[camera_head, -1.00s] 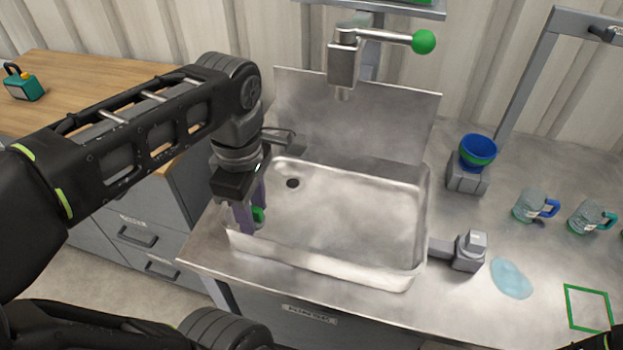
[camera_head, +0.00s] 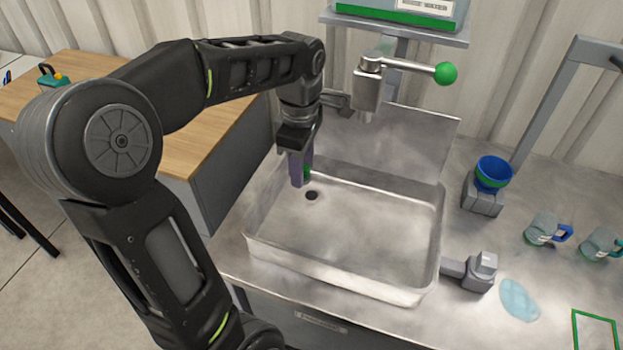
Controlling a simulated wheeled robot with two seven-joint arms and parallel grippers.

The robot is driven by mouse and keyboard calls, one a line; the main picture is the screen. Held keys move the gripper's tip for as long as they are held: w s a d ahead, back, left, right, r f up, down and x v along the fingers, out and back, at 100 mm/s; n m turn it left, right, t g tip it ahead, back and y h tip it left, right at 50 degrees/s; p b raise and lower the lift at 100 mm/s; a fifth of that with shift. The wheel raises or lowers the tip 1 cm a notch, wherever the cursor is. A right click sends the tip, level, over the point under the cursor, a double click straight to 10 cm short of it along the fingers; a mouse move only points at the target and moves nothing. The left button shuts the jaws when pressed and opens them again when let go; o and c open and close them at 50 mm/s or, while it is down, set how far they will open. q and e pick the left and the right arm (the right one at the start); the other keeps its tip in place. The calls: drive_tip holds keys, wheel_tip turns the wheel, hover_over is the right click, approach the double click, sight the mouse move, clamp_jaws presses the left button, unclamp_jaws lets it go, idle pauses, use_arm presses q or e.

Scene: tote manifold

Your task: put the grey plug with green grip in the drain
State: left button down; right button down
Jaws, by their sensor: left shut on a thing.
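The drain (camera_head: 312,195) is a dark round hole in the floor of the steel sink (camera_head: 350,285), near its back left corner. My left gripper (camera_head: 302,178) points down over the back left of the sink, just above and slightly left of the drain as seen here. It is shut on the plug, of which only a bit of green grip (camera_head: 307,173) shows beside the purple-grey fingers. The plug's grey body is hidden, and I cannot tell how high it is above the sink floor. My right gripper is not in view.
A faucet with a green-knobbed lever (camera_head: 446,73) stands behind the sink, and a steel splash panel (camera_head: 405,145) rises at its back edge. To the right are stacked bowls (camera_head: 493,172), two mugs (camera_head: 546,229), a grey fixture (camera_head: 480,270) and a blue puddle (camera_head: 519,299). The sink floor is clear.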

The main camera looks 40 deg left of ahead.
use_arm(q)
drive_tip(key=p, duration=0.2)
hover_over(311, 196)
wheel_tip(311, 196, down, 6)
drive_tip(key=shift+s+d+f, duration=0.1)
drive_tip(key=shift+s, duration=0.05)
drive_tip(key=shift+f, duration=0.3)
wheel_tip(311, 196, down, 3)
drive_tip(key=shift+f+p, duration=0.2)
drive_tip(key=shift+p, duration=0.15)
drive_tip(key=shift+f+p, duration=0.3)
drive_tip(key=shift+f, duration=0.05)
drive_tip(key=shift+w+f, duration=0.2)
drive_tip(key=shift+f, duration=0.05)
